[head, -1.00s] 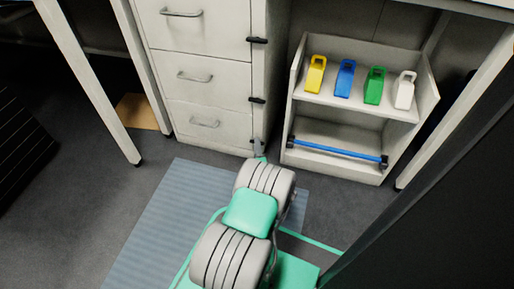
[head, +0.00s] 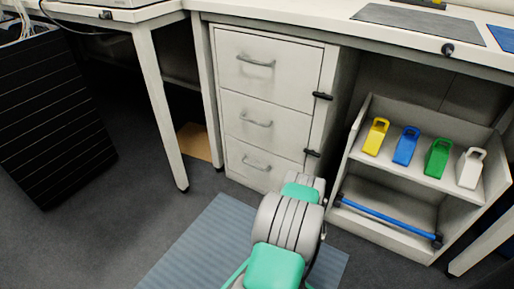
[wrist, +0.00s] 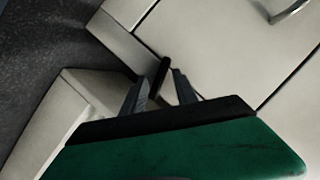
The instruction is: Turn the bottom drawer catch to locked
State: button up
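The white drawer cabinet (head: 265,120) stands under the bench, with its bottom drawer (head: 250,160) shut. In the head view, my forearm hides the bottom catch and my gripper. In the wrist view, a dark catch bar (wrist: 162,72) stands out at the cabinet's edge, near the bottom drawer front (wrist: 215,45). My gripper (wrist: 161,78) is open, with one finger on each side of the bar and a visible gap to each. Whether the bar lies fully between the fingertips or just beyond them, and which way it is turned, I cannot tell.
Two upper black catches (head: 322,96) sit at the cabinet's right edge. Right of it stands a shelf unit (head: 390,235) with yellow, blue, green and white holders and a blue bar (head: 390,217). A bench leg (head: 163,110) stands left. A blue-grey mat (head: 200,245) lies on the floor.

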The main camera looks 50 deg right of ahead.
jog(key=a+r+n+g+p, duration=0.3)
jog(key=a+r+n+p, duration=0.15)
jog(key=a, duration=0.35)
jog(key=w+a+r+y+p, duration=0.1)
jog(key=w+r+p, duration=0.2)
jog(key=w+r, duration=0.2)
jog(key=w+a+r+n+y+p, duration=0.1)
jog(key=w+r+p, duration=0.3)
jog(key=r, duration=0.8)
jog(key=w+a+r+n+y+p, duration=0.1)
jog(key=w+a+r+p, duration=0.2)
jog(key=w+r, duration=0.3)
notch_tip(320, 180, up, 2)
jog(key=shift+a+r+p, duration=0.15)
jog(key=shift+p, duration=0.55)
jog(key=shift+w, duration=0.1)
